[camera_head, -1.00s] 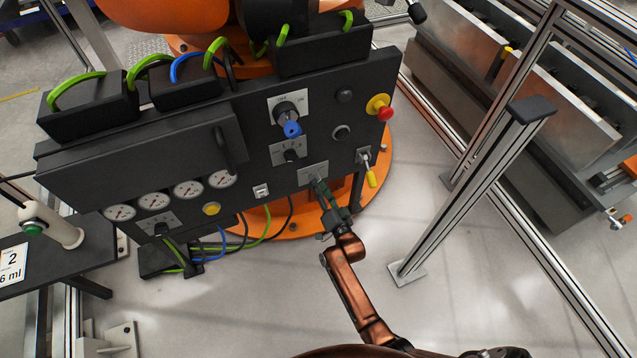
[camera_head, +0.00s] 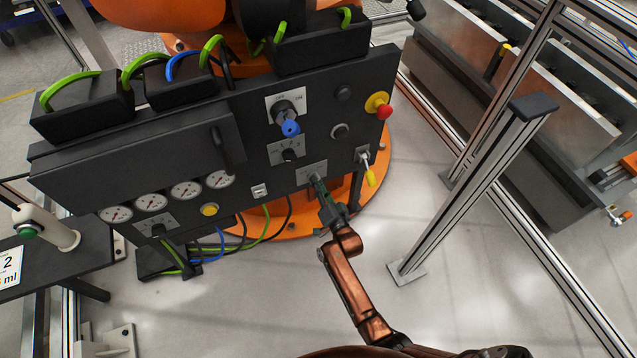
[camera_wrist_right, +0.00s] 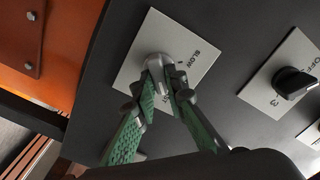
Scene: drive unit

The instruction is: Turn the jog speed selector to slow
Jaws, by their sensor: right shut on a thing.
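The jog speed selector is a small grey metal knob (camera_wrist_right: 168,66) on a pale plate (camera_wrist_right: 150,38) lettered SLOW, with another word partly hidden behind a finger. In the head view the plate (camera_head: 309,168) is low on the right part of the dark panel, and my right gripper (camera_head: 319,188) hides most of the knob. In the wrist view the green-padded fingers of my right gripper (camera_wrist_right: 166,86) straddle the knob and are shut on it. I cannot tell which word the knob points to. My left gripper is not in view.
A black rotary knob (camera_head: 289,155) on a numbered plate is above the selector. A yellow-tipped lever (camera_head: 369,177) sticks out to its right. A metal frame post (camera_head: 470,190) stands right of my arm.

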